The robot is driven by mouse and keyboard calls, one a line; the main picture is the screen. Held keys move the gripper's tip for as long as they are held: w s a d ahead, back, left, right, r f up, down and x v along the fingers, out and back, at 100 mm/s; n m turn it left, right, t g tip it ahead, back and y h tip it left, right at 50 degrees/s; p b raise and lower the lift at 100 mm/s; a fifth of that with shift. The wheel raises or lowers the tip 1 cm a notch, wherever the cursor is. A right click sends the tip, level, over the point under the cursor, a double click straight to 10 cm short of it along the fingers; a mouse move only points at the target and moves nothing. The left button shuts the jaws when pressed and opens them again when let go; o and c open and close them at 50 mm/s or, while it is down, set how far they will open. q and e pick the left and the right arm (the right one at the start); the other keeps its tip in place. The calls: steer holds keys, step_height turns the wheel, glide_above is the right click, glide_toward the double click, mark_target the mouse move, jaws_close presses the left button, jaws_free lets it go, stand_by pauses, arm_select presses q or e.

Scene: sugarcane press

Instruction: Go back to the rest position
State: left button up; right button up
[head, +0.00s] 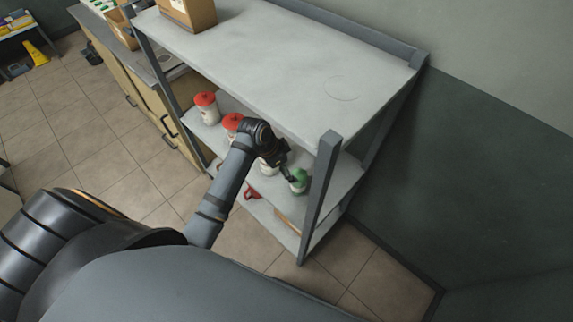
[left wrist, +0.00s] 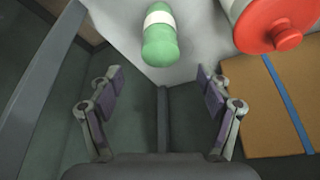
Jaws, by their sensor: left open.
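My left gripper (head: 287,168) reaches into the grey shelf unit, at its middle shelf. In the left wrist view this gripper (left wrist: 160,82) has its two fingers spread wide, with nothing between them. A green bottle with a white band (left wrist: 159,40) stands on the shelf just beyond the fingertips, apart from them. The green bottle also shows in the head view (head: 299,182), close to the gripper. My right gripper is not in view.
Red-lidded white jars (head: 206,108) stand along the middle shelf (head: 315,205). One red lid (left wrist: 272,26) is close to the right finger. The top shelf (head: 285,65) holds a cardboard box (head: 188,12). A shelf post (head: 320,195) stands beside the gripper.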

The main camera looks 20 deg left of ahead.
arm_select(q)
steer(key=shift+s+a+r, duration=0.1)
steer(key=shift+r, duration=0.25)
